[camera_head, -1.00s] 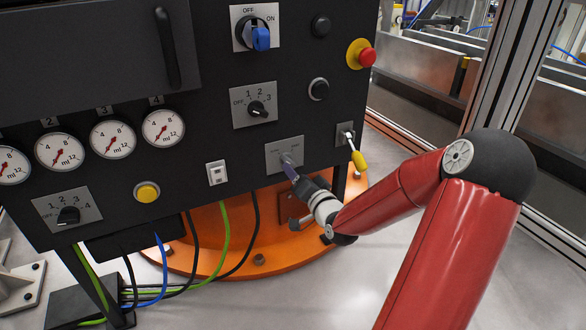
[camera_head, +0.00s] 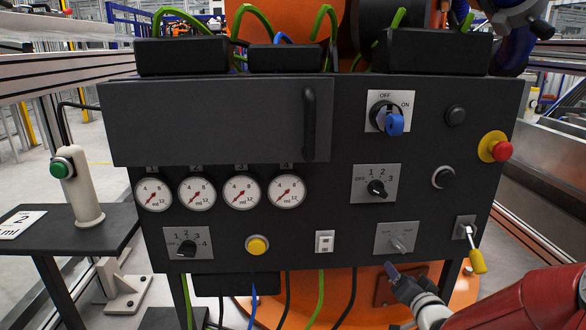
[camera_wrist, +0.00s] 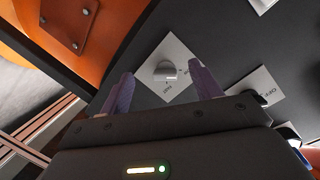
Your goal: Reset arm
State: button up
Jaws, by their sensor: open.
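My gripper (camera_head: 400,273) is at the lower right of the panel in the head view, in front of and just below a grey switch plate with a small metal knob (camera_head: 398,245). In the wrist view my gripper (camera_wrist: 163,90) is open. Its two purple fingers point at the panel, with the metal knob (camera_wrist: 166,71) between and beyond their tips. Nothing is held, and the fingers look apart from the knob. My red arm reaches in from the lower right of the head view.
The black panel (camera_head: 230,230) carries gauges, dials, a blue-handled switch (camera_head: 391,120), a red emergency button (camera_head: 497,149) and a yellow-tipped lever (camera_head: 475,258) right of my gripper. A side table (camera_head: 100,232) with a green-button post (camera_head: 80,190) stands left. Cables hang below the panel.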

jog(key=s+a+r+n+g+p, duration=0.2)
jog(key=s+a+r, duration=0.3)
jog(key=s, duration=0.3)
jog(key=s+a+r+n+g+p, duration=0.2)
jog(key=s+a+r+g, duration=0.2)
jog(key=s, duration=0.5)
jog(key=s+a+r+n+g+p, duration=0.2)
jog(key=s+a+r, duration=0.4)
jog(key=s, duration=0.3)
jog(key=shift+r+n+g, duration=0.5)
jog(key=shift+r+g, duration=0.15)
jog(key=shift+g, duration=0.45)
